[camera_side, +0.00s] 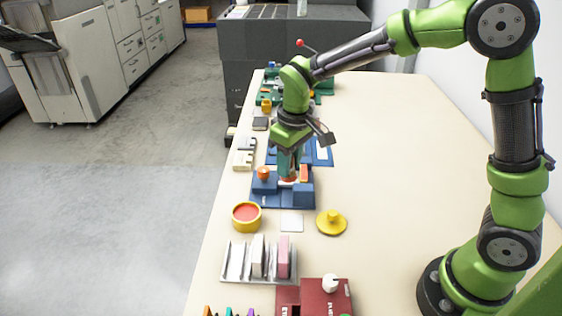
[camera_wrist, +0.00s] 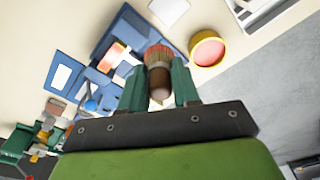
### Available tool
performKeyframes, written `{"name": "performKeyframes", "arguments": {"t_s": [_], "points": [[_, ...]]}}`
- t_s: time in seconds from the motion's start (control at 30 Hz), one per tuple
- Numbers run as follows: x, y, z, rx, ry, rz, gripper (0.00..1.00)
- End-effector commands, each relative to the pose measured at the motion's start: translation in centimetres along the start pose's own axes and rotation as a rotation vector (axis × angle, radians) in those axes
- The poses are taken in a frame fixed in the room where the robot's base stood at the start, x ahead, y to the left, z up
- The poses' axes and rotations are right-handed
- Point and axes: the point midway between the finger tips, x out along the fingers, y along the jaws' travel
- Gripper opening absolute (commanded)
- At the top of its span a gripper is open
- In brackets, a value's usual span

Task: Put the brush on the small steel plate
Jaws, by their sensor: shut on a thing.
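My gripper (camera_side: 289,163) is over the blue fixture (camera_side: 296,207) in the side view. In the wrist view, my gripper (camera_wrist: 159,88) is shut on the brush (camera_wrist: 160,78), which has a brown handle and reddish bristles. The bristles point away from the wrist. In the side view the fingers and the fixture hide most of the brush. The small steel plate (camera_side: 291,222) is a pale flat square lying bare on the table, nearer the camera than the fixture. It also shows at the top of the wrist view (camera_wrist: 169,9).
A yellow pot with red contents (camera_side: 246,216) stands left of the plate, and a yellow lid with a knob (camera_side: 331,222) lies right of it. A metal rack (camera_side: 234,262) and a dark red box (camera_side: 322,295) are nearer the camera. The table's right side is clear.

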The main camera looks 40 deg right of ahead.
Motion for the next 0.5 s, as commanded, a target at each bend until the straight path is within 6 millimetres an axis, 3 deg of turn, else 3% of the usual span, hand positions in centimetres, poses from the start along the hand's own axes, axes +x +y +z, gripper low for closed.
{"name": "performKeyframes", "arguments": {"t_s": [0.1, 0.2, 0.5], "points": [[1.4, -2.3, 2.5, 0.039, -0.001, 0.006, 0.01], [2.2, -2.6, 3.5, 0.096, 0.004, 0.010, 0.01], [5.8, -2.4, 3.7, 0.162, 0.016, 0.012, 0.01]]}}
